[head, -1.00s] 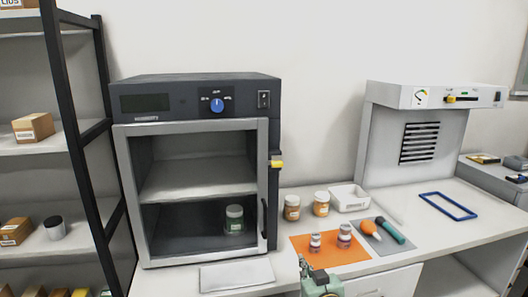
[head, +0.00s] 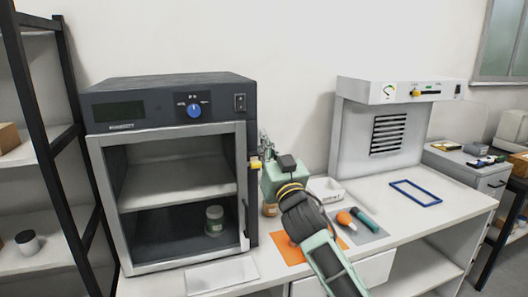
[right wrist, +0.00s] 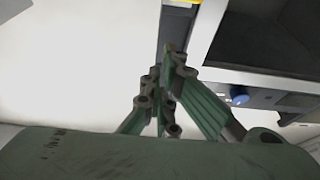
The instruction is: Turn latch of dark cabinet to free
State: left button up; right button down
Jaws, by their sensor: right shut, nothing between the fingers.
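The dark cabinet (head: 168,92) stands on the bench at left with its glazed, grey-framed door closed. My right gripper (head: 265,139) is shut and empty, just right of and slightly above the latch; contact cannot be told. In the right wrist view the shut fingers (right wrist: 166,72) are beside the cabinet's edge, with a bit of yellow (right wrist: 182,2) at the top border. My left gripper is not in view.
A jar (head: 214,220) stands inside the cabinet. An amber jar (head: 270,209) is partly hidden behind my arm, near a white tray (head: 326,190). An orange mat (head: 286,250) lies under my arm. A black shelf rack (head: 62,110) stands at left.

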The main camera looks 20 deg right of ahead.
aim_at(256, 165)
jog(key=shift+w+f+p, duration=0.1)
jog(key=shift+w+f, duration=0.15)
jog(key=shift+f, duration=0.35)
jog(key=shift+w+f+p, duration=0.1)
jog(key=shift+w+f, duration=0.15)
jog(key=shift+f, duration=0.35)
jog(key=shift+w+f+p, duration=0.1)
jog(key=shift+w+f, duration=0.15)
jog(key=shift+f, duration=0.35)
jog(key=shift+d, duration=0.15)
